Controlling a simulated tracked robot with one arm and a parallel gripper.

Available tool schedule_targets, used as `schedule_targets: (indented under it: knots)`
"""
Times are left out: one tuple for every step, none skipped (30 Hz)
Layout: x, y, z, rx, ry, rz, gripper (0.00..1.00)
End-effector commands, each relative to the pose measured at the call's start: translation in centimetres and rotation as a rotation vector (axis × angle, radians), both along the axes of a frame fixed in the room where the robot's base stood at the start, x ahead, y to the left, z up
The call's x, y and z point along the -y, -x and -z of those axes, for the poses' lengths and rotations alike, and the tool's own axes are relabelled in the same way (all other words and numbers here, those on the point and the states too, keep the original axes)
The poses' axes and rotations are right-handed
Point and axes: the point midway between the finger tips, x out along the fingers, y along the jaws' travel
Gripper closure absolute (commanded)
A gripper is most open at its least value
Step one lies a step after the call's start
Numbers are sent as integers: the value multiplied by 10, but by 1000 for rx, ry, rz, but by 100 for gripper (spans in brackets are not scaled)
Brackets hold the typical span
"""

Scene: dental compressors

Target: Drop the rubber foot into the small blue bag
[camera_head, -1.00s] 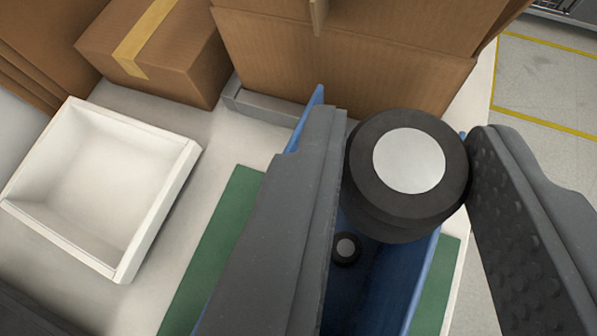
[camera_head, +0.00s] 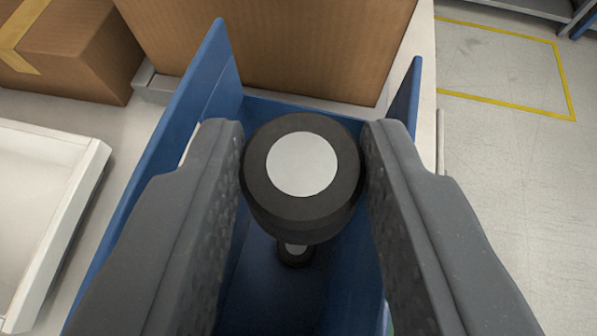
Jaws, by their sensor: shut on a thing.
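The rubber foot (camera_head: 302,205) is a black round piece with a pale disc on top. My gripper (camera_head: 303,170) is shut on it, one finger on each side. It is held over the blue bag (camera_head: 170,145), which looks like an open, stiff-walled blue container. Inside the blue bag, on its floor, lies a smaller-looking black foot (camera_head: 294,254) with a pale centre, partly hidden by the held one. My fingers hide parts of the bag's side walls.
A white tray (camera_head: 88,190) stands at the left. A taped cardboard box (camera_head: 75,60) and a larger cardboard box (camera_head: 290,50) stand behind the bag. Grey floor with yellow lines (camera_head: 500,95) shows beyond the table edge at the right.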

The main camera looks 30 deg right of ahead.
Motion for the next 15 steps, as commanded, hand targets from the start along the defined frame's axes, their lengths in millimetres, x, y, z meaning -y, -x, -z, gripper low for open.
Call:
schedule_targets:
  knots:
    - [0, 0, 0, 0, 0, 0, 90]
    - [0, 0, 0, 0, 0, 0, 90]
    - [0, 0, 0, 0, 0, 0, 90]
    - [0, 0, 0, 0, 0, 0, 90]
    - [0, 0, -1, 0, 0, 0, 90]
    - [0, 0, -1, 0, 0, 0, 90]
    - [0, 0, -1, 0, 0, 0, 66]
    - [0, 0, -1, 0, 0, 0, 58]
    - [0, 0, -1, 0, -1, 0, 47]
    - [0, 0, 0, 0, -1, 0, 44]
    - [1, 0, 0, 0, 0, 1, 44]
    - [1, 0, 0, 0, 0, 1, 44]
    - [1, 0, 0, 0, -1, 0, 44]
    - [1, 0, 0, 0, 0, 1, 44]
    - [1, 0, 0, 0, 0, 1, 44]
